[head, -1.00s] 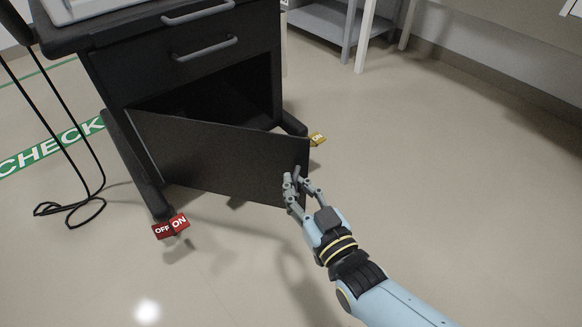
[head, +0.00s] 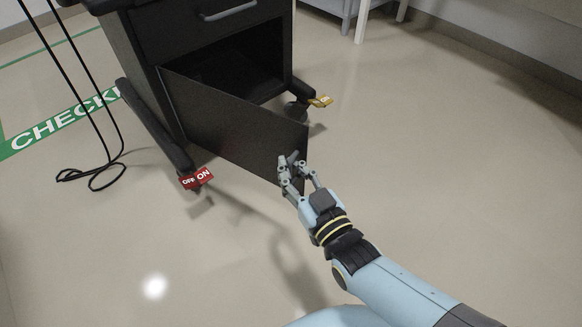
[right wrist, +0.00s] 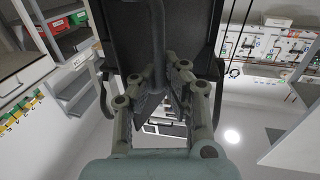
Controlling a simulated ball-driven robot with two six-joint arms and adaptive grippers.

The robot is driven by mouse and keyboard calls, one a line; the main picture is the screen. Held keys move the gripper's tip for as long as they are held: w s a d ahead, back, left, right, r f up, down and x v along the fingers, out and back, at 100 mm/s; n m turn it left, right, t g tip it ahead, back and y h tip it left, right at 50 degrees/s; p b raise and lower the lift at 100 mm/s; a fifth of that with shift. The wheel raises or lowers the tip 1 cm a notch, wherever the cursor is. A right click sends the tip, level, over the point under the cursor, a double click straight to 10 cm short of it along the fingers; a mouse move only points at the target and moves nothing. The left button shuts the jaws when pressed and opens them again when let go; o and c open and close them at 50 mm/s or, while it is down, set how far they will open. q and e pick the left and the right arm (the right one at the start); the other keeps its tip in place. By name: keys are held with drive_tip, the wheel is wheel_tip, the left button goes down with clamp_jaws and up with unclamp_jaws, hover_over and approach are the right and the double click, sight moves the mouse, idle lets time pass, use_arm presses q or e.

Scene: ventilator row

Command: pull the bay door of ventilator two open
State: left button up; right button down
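The ventilator cart's dark bay door (head: 235,125) hangs well open in the head view, hinged on its left side. Its free edge points toward me and to the right. My right gripper (head: 293,168) is at the door's free end, with its fingers closed around the door handle (head: 293,157). In the right wrist view the dark handle bar (right wrist: 158,45) runs down between the two fingers of the gripper (right wrist: 160,90). The exact finger contact is partly hidden. My left gripper is not in view.
The open bay (head: 235,70) is dark inside. A drawer handle (head: 230,11) sits above it. Caster legs carry a red OFF/ON tag (head: 197,179) and a yellow tag (head: 320,101). Black cables (head: 100,172) loop on the floor at left. Floor right of the door is clear.

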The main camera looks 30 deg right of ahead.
drive_tip(key=shift+r, duration=0.1)
drive_tip(key=c, duration=1.4)
unclamp_jaws()
drive_tip(key=s, duration=0.7)
drive_tip(key=shift+s+d, duration=0.2)
drive_tip(key=shift+d, duration=0.05)
